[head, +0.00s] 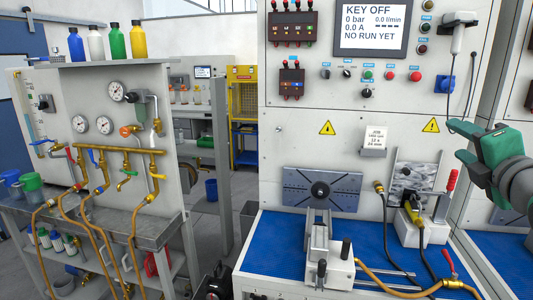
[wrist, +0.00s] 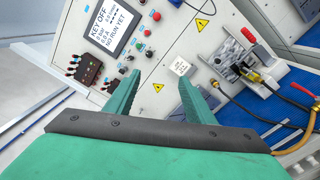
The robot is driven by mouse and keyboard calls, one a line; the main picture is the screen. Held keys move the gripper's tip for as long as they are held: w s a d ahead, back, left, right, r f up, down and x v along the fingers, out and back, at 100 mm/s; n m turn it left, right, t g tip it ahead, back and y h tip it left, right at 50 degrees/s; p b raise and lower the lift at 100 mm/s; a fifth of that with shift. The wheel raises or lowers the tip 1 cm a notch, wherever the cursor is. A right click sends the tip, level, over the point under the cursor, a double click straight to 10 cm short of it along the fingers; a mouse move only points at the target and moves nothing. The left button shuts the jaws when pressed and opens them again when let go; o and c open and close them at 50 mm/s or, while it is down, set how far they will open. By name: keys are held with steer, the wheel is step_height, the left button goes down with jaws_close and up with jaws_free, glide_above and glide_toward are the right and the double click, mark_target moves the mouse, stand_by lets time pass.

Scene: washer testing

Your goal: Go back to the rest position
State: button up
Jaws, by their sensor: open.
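My gripper (head: 458,141), green, is raised at the right of the head view, in front of the test panel (head: 300,112). Its two fingers stand apart in the wrist view (wrist: 158,97) with nothing between them. The panel's screen (head: 370,27) reads KEY OFF, 0 bar, 0.0 l/min, 0.0 A and NO RUN YET. It also shows tilted in the wrist view (wrist: 110,30). A fixture with a red-handled clamp (head: 450,181) stands on the blue bench top, below and left of my gripper.
A handheld device (head: 458,38) with a cord hangs above my gripper. The blue bench (head: 275,240) holds a grey fixture (head: 335,265), hoses and cables. A pipe rig (head: 120,160) with gauges and bottles stands at left. Open air separates my gripper from the bench.

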steer(key=w+a+f+m+t, duration=0.1)
steer(key=w+a+f+m, duration=0.15)
steer(key=f, duration=0.45)
steer(key=w+a+f+m+y, duration=0.1)
steer(key=w+a+f+m, duration=0.2)
steer(key=f, duration=0.5)
steer(key=w+a+f+m+t, duration=0.1)
steer(key=a+f+m, duration=0.25)
steer(key=f, duration=0.35)
steer(key=s+a+f+m+g, duration=0.1)
steer(key=s+a+f+m, duration=0.25)
steer(key=a+f, duration=0.55)
steer(key=s+a+f+m, duration=0.35)
steer(key=a+f, duration=0.25)
steer(key=f, duration=0.8)
steer(key=s+a+f+m+g, duration=0.1)
steer(key=s+a+f+m, duration=0.1)
steer(key=s+a+f, duration=0.5)
steer(key=s+a+f+m+g, duration=0.1)
steer(key=s+a+f+m, duration=0.2)
steer(key=s+a+f, duration=0.5)
steer(key=s+a+y, duration=0.1)
steer(key=s, duration=1.1)
steer(key=s+a+r+g+y, duration=0.1)
steer(key=s, duration=1)
steer(key=shift+s+r+y, duration=0.25)
steer(key=shift+s+y, duration=0.15)
